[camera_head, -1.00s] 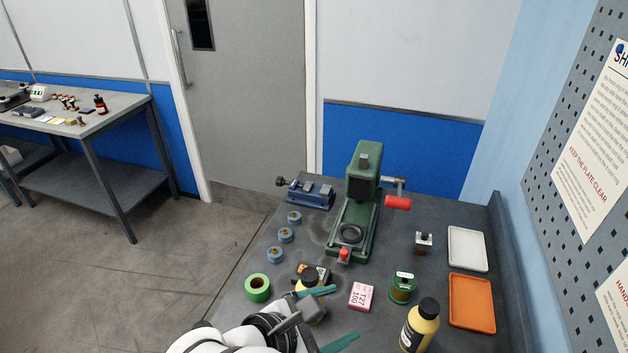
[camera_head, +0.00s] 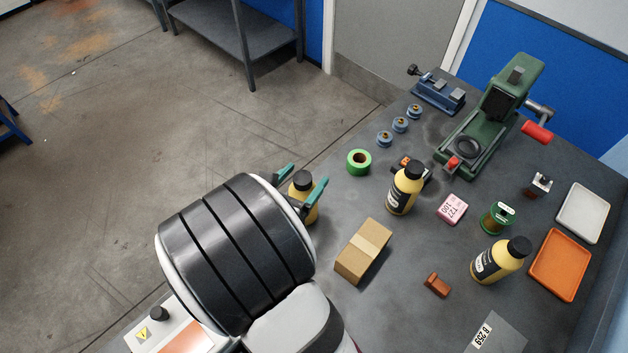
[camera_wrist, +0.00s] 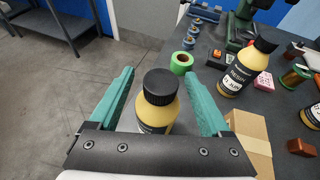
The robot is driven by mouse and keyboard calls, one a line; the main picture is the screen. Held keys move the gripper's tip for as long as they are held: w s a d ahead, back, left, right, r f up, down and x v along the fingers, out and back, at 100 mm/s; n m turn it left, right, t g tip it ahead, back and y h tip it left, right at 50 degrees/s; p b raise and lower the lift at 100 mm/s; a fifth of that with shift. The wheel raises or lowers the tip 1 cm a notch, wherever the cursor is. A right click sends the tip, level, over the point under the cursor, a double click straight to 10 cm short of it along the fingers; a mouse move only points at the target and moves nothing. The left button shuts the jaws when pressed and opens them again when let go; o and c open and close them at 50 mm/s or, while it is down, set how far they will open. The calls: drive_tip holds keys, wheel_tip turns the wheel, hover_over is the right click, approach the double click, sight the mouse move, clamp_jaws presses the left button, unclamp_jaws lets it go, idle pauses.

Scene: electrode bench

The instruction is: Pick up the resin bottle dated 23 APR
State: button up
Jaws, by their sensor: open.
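Three yellow bottles with black caps stand on the bench. The near-left bottle (camera_head: 302,208) is between the jaws of my gripper (camera_head: 302,181); the wrist view also shows it (camera_wrist: 158,115). My gripper is open, with one teal finger on each side of this bottle. Its label is mostly hidden, so its date cannot be read. The right bottle (camera_head: 498,261) has an unreadable date.
A cardboard box (camera_head: 363,252) lies just right of the gripper. A green press (camera_head: 490,120) stands behind.

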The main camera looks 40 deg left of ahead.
drive_tip(key=x, duration=0.2)
drive_tip(key=shift+w+a+f, duration=0.1)
drive_tip(key=shift+w+f, duration=0.05)
drive_tip(key=shift+w, duration=0.25)
clamp_jaws()
idle(1.0)
